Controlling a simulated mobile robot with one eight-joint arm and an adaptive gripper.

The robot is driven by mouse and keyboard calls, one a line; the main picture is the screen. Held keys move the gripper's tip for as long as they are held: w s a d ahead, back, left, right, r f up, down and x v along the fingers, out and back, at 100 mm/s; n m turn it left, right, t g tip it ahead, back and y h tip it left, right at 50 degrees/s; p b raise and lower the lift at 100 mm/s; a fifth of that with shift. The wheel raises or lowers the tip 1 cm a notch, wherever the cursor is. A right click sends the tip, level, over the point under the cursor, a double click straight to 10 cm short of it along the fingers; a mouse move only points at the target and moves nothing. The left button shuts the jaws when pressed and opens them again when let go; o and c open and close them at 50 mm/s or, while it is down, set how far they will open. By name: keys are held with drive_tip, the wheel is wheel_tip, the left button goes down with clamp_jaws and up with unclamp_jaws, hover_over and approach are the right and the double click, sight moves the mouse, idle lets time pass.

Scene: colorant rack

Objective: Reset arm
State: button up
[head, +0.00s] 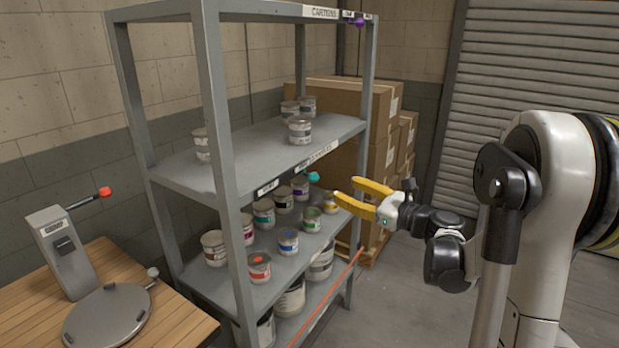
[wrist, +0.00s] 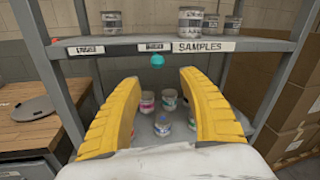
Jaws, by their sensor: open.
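My gripper (head: 355,199) has two yellow fingers, spread apart and empty. In the head view it is in front of the right side of the grey metal rack (head: 219,120), at about the height of the middle shelf's labelled edge. My white and black arm reaches in from the right. In the wrist view the fingers of my gripper (wrist: 161,95) frame several small cans (wrist: 163,125) on the lower shelf, beyond the fingertips. A teal knob (wrist: 157,60) on the shelf edge shows above the gap between the fingers. No finger visibly touches a can or the rack.
A wooden bench (head: 178,329) with a clamp machine (head: 58,250) and a round plate (head: 105,315) stands at left. Cardboard boxes (head: 335,97) are stacked behind the rack.

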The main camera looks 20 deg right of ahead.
drive_tip(key=s+a+f+n+g+h, duration=0.1)
drive_tip(key=s+a+n+g, duration=0.2)
drive_tip(key=s+a+n, duration=0.35)
drive_tip(key=s+a+f+n+g+h, duration=0.15)
drive_tip(key=s+a+n+g, duration=0.25)
drive_tip(key=a+n, duration=0.5)
drive_tip(key=s+a+f+n+g+h, duration=0.1)
drive_tip(key=s+f+n+h, duration=0.1)
drive_tip(key=s+n, duration=0.4)
drive_tip(key=s+a+f+n+g+h, duration=0.1)
drive_tip(key=s+f+n+h, duration=0.2)
drive_tip(key=s+n, duration=0.4)
drive_tip(key=shift+s+f, duration=0.15)
drive_tip(key=shift+s, duration=2.05)
drive_tip(key=shift+a, duration=0.1)
